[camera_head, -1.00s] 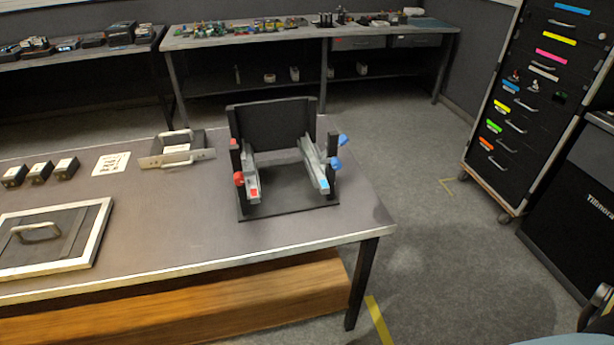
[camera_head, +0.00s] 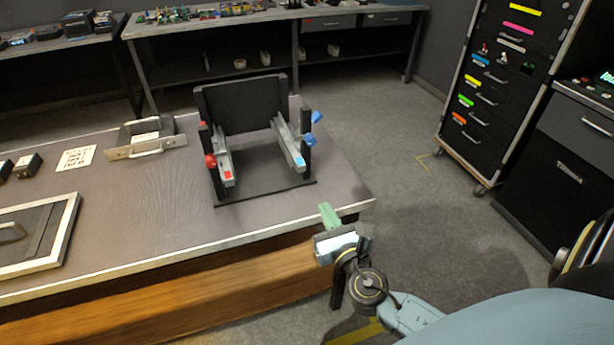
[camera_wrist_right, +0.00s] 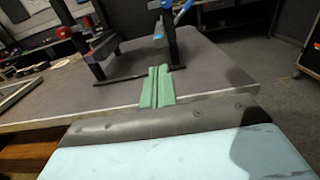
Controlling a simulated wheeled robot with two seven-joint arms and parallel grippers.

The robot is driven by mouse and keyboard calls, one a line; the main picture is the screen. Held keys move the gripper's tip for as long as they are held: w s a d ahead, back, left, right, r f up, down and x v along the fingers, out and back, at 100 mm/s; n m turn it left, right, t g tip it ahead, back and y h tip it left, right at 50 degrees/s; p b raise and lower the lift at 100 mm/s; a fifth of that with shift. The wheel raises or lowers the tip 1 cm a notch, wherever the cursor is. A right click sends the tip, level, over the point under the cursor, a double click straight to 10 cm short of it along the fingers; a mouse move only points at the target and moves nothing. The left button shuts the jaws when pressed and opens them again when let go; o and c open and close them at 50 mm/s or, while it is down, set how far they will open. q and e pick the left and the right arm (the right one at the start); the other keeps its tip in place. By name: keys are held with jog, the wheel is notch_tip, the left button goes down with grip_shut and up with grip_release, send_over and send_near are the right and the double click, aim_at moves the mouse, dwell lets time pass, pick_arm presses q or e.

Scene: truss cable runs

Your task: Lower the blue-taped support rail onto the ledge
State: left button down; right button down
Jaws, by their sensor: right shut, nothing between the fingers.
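The blue-taped support rail (camera_head: 289,142) is a grey channel on the right side of a black stand (camera_head: 240,108) on the table. It slopes down toward the front, with blue tape at its near end and blue knobs (camera_head: 312,129) beside it. A matching rail with red tape (camera_head: 224,158) is on the stand's left side. My right gripper (camera_head: 328,214), with green fingers, is shut and empty at the table's front right edge, apart from the rail. It also shows in the right wrist view (camera_wrist_right: 158,75). The ledge cannot be made out clearly. My left gripper is out of view.
A metal tray with a handle (camera_head: 146,140) and a marked white card (camera_head: 76,158) lie left of the stand. A framed panel (camera_head: 62,240) lies at the front left. The tabletop between stand and front edge is clear.

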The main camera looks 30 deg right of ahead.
aim_at(304, 168)
jog(key=x, duration=1.3)
jog(key=shift+w+d+f+b, duration=0.1)
jog(key=shift+w+d+b, duration=0.05)
jog(key=shift+w+b, duration=0.15)
jog(key=shift+d, duration=0.1)
